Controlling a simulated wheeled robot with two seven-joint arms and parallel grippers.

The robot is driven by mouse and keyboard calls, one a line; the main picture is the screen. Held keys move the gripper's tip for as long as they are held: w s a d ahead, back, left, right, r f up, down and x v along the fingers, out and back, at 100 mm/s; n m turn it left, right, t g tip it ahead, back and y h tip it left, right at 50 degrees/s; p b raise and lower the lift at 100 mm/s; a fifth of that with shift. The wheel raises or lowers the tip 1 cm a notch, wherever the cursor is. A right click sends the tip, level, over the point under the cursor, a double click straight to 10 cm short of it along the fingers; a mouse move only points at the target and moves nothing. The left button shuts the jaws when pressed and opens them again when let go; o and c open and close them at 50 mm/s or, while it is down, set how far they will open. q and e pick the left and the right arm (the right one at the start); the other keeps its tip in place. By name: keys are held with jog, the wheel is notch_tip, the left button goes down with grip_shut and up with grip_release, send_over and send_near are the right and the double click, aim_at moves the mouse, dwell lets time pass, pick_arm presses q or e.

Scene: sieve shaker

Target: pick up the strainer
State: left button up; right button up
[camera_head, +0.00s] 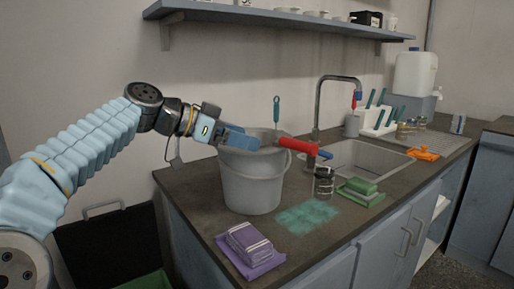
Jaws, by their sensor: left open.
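My left gripper (256,139) reaches in from the left over the rim of a grey bucket (251,185) on the counter. Its blue fingers are open. A red handle-like piece (297,146) with a blue end lies just right of the fingers, over the bucket's right rim. I take it for the strainer's handle, but no mesh bowl shows clearly. I cannot tell whether the fingers touch it. A thin teal-handled tool (277,109) stands upright at the bucket's back. My right gripper is out of view.
A sink (366,160) with a tall tap (318,105) lies right of the bucket. A wall shelf (285,20) hangs above.

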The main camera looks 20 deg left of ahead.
aim_at(262, 148)
pick_arm(q)
jog(key=x, duration=0.3)
jog(key=f+x, duration=0.1)
jog(key=x, duration=0.1)
jog(key=shift+s+d+p, duration=0.1)
jog(key=shift+s+p, duration=0.2)
jog(key=c, duration=1.1)
jog(key=shift+c, duration=0.7)
jog(key=shift+r, duration=0.15)
